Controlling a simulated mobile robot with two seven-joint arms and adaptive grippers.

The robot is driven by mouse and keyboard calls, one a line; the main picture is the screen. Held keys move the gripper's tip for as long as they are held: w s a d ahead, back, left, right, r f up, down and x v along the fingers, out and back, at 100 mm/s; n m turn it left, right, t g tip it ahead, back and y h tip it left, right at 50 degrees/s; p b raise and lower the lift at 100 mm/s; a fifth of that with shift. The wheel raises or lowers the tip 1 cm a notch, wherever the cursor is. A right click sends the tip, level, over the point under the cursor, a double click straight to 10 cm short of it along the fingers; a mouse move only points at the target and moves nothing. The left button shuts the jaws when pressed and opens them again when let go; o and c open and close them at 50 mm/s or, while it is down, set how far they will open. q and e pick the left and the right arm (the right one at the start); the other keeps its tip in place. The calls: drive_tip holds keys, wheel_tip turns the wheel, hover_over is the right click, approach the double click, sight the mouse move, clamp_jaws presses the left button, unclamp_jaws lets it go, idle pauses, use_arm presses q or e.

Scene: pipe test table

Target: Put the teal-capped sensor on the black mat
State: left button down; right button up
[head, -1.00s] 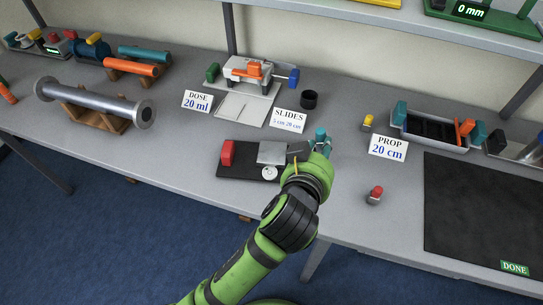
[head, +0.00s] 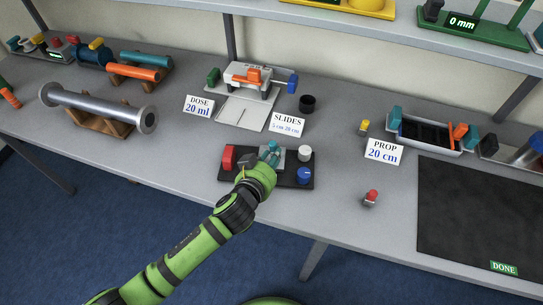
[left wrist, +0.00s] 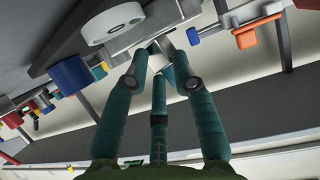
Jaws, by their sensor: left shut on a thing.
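My left gripper (head: 268,155) has teal fingers and is over the grey plate of the black-based device. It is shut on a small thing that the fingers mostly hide. I take this for the teal-capped sensor, but its cap cannot be told apart from the teal fingers. In the left wrist view, the fingertips of my left gripper (left wrist: 160,55) close around a small greyish piece. The black mat (head: 475,210) lies bare at the right of the table, well away from the gripper. My right gripper is not in view.
The device's black base (head: 285,183) carries a red block (head: 229,157), a white knob (head: 305,153) and a blue knob (head: 304,175). A red-capped sensor (head: 371,198) and a yellow-capped one (head: 364,127) stand between it and the mat.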

use_arm(q)
drive_tip(key=shift+f, duration=0.1)
drive_tip(key=c, duration=1)
unclamp_jaws()
drive_tip(key=shift+f, duration=0.1)
